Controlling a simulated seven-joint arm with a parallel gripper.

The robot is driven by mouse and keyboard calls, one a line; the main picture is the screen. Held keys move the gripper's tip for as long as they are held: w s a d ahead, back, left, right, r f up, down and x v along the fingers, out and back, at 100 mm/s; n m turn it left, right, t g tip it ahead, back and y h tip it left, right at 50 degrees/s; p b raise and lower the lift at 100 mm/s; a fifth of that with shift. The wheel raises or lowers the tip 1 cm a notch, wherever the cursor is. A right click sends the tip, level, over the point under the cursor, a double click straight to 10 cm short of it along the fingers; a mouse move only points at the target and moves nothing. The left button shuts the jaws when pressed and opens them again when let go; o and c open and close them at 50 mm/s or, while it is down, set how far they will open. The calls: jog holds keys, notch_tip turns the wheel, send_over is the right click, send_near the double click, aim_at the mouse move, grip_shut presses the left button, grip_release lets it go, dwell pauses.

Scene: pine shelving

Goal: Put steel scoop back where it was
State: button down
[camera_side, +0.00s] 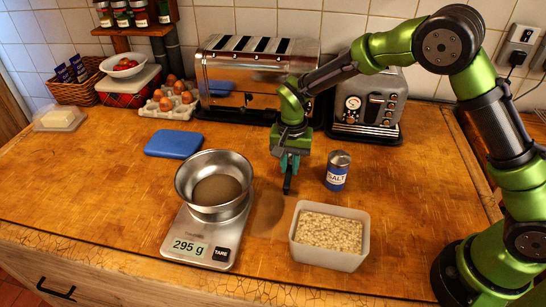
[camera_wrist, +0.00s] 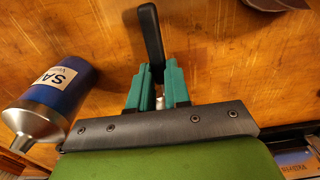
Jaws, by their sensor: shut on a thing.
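My gripper (camera_side: 288,165) hangs above the worktop between the scale and the salt shaker, fingers pointing down. It is shut on the steel scoop, of which mainly a black handle (camera_side: 288,184) shows below the fingers. In the wrist view the teal fingers (camera_wrist: 158,90) close around the scoop, and its black handle (camera_wrist: 151,38) sticks out beyond them. A small pale bit shows between the fingers; the scoop's bowl is not clearly visible in either view. A white tub of oats (camera_side: 298,246) stands in front, to the right of the gripper.
A scale (camera_side: 175,247) reading 295 g carries a steel bowl (camera_side: 181,190), left of the gripper. A salt shaker (camera_side: 336,172) stands close on the right, also in the wrist view (camera_wrist: 65,85).

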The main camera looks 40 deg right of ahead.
jog(key=shift+f, duration=0.1)
jog(key=c, duration=1.1)
grip_release()
notch_tip(320, 180, up, 12)
notch_tip(320, 180, up, 5)
jog(key=t+y, duration=0.1)
send_over(290, 169)
jog(key=s+d, duration=0.2)
jog(key=s, duration=0.1)
jog(key=s+d+r+n+t, duration=0.1)
jog(key=s+d+t, duration=0.1)
jog(key=s, duration=0.4)
jog(key=s+d+r+n+t, duration=0.2)
jog(key=s, duration=0.4)
jog(key=s+d+r+n+t+y, duration=0.1)
jog(key=s+d+r+n+t, duration=0.1)
jog(key=s, duration=0.5)
jog(key=shift+d+r, duration=0.15)
jog(key=shift+r, duration=0.1)
